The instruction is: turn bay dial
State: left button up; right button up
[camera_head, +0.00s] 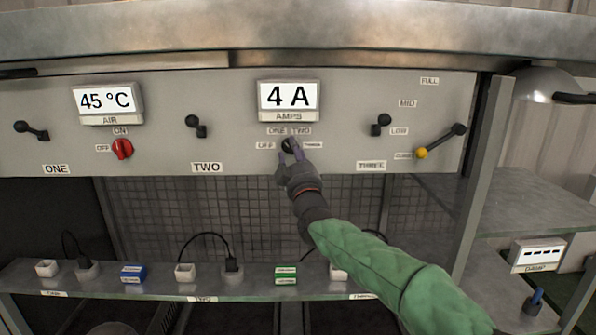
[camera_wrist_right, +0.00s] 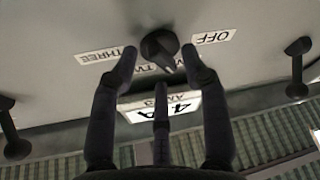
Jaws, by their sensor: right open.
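The bay dial (camera_head: 288,145) is a small black knob on the grey panel, under the AMPS display (camera_head: 289,96), which reads 4 A. Labels OFF, ONE, TWO and THREE surround it. My right gripper (camera_head: 291,154) reaches up to it from below and partly covers it. In the upside-down right wrist view, the dial (camera_wrist_right: 160,46) sits between the spread tips of my open right gripper (camera_wrist_right: 158,58). Its narrow end points toward the ONE and TWO labels; exactly which one I cannot tell. Finger contact is unclear. My left gripper is not in view.
A red switch (camera_head: 122,149) sits left under the AIR display (camera_head: 108,99), reading 45 °C. Below is a shelf (camera_head: 110,283) with sockets and blocks.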

jog(key=v, duration=1.1)
jog(key=shift+s, duration=0.1)
